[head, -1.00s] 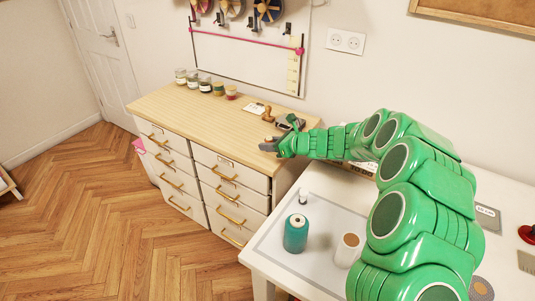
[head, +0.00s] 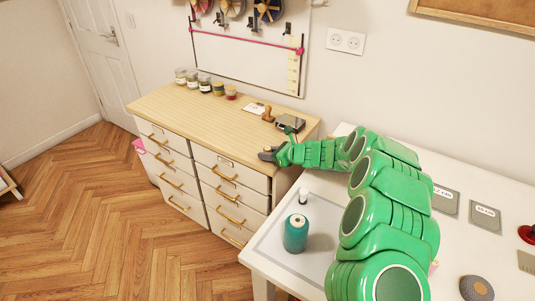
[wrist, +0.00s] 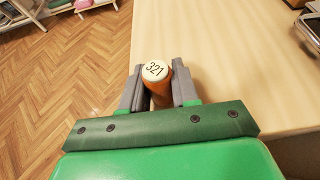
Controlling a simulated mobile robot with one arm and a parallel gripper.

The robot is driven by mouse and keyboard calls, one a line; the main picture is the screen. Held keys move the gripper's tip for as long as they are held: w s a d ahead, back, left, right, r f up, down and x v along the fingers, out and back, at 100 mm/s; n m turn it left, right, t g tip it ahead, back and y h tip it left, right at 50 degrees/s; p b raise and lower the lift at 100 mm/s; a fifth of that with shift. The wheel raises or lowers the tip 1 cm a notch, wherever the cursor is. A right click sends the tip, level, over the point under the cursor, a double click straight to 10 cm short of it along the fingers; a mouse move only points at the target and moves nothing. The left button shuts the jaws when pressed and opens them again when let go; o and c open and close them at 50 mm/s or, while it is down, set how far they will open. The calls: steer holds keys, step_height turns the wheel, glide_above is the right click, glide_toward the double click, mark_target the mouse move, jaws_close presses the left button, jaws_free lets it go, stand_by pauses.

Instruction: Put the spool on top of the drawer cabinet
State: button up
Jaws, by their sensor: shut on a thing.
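My gripper (wrist: 157,88) is shut on a spool (wrist: 154,70) with an orange-brown body and a round white end marked 321. The spool stands between the two grey fingers. In the head view my gripper (head: 267,154) is at the front right edge of the wooden drawer cabinet (head: 195,113). The cabinet top (wrist: 235,60) fills the right of the wrist view, with floor to the left. The held spool is hard to make out in the head view. I cannot tell whether it touches the cabinet.
Several small jars (head: 205,84) line the cabinet's back. A wooden stamp (head: 267,113) and a dark device (head: 290,123) sit at its right end. The cabinet's front middle is clear.

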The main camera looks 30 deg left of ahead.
steer(key=shift+f, duration=0.15)
steer(key=o, duration=1)
steer(key=shift+r, duration=0.2)
steer(key=v, duration=1.2)
steer(key=shift+f, duration=0.1)
